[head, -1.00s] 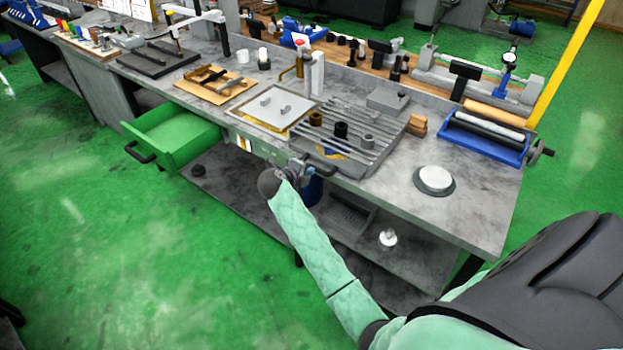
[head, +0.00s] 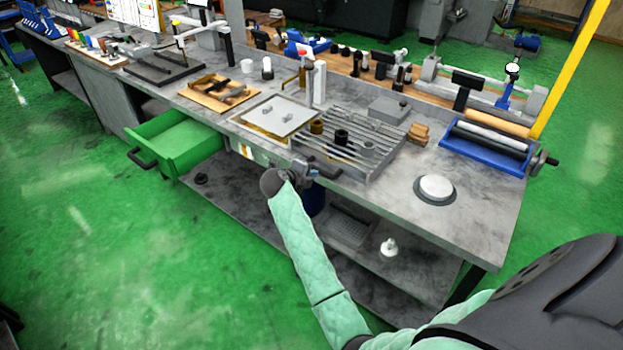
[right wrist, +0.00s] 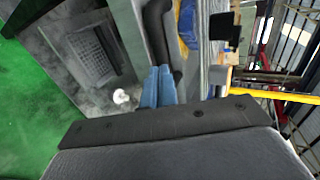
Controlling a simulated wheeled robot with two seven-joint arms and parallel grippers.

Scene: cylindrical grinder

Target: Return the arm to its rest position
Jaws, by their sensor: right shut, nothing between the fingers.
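My right arm (head: 306,245), in a pale green sleeve, reaches up from the lower right in the head view. My right gripper (head: 306,170) is at the front edge of the workbench, beside a black drawer handle (head: 326,172). Whether it touches the handle I cannot tell. In the right wrist view its blue fingers (right wrist: 159,87) are shut together with nothing between them, close to a dark bar. My left gripper is not in view.
A green drawer (head: 180,143) stands open, left of my arm. The workbench (head: 470,205) carries a slatted rack (head: 375,160), a white disc (head: 435,188) and a blue roller tray (head: 484,153). A lower shelf (head: 240,210) lies beneath. Green floor (head: 130,270) is clear at left.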

